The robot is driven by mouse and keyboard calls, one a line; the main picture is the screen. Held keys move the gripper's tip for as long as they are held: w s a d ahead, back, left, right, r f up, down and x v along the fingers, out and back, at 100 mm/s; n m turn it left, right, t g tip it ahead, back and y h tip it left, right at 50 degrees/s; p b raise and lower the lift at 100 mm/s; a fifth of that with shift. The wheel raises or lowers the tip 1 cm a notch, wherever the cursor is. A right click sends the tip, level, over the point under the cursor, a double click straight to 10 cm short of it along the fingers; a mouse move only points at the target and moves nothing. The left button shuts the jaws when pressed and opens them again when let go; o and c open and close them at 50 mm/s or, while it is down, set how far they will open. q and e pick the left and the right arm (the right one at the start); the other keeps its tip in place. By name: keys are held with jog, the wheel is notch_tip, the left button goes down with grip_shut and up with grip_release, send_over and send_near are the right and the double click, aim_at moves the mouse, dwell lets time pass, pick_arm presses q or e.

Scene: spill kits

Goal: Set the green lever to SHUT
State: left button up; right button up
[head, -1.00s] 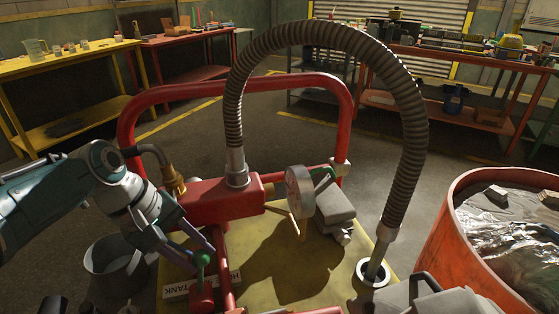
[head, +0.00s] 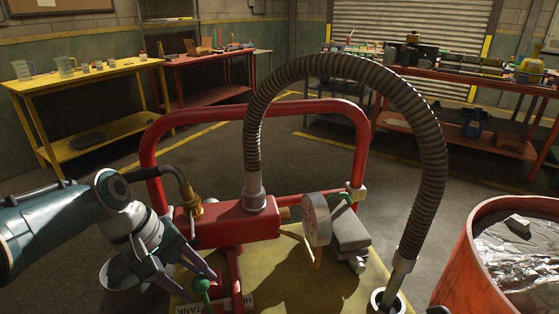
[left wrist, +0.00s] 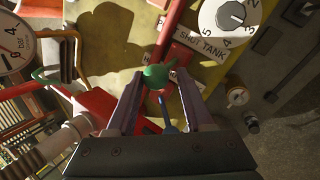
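The green lever (head: 203,286) shows as a rounded green knob low in the head view, below the red pump body (head: 235,222). In the left wrist view the green lever (left wrist: 156,76) lies between the fingertips. My left gripper (head: 200,287) has its two purple fingers apart, one on each side of the knob; I see no clear contact. I cannot tell which word the lever points at. My right gripper is not in view.
A ribbed hose (head: 345,75) arches over the pump to a port at the right. A pressure gauge (head: 317,220) stands beside the pump, near a red tube frame (head: 255,110). An orange drum (head: 460,265) is at right. The wrist view shows a numbered dial (left wrist: 232,15).

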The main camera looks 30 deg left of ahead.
pick_arm(q)
jog(key=shift+o, duration=1.2)
jog(key=shift+r, duration=0.25)
jog(key=p+v, duration=0.5)
jog(key=v, duration=0.4)
jog(key=shift+r, duration=0.25)
jog(key=shift+s+a, duration=0.1)
jog(key=shift+s, duration=0.05)
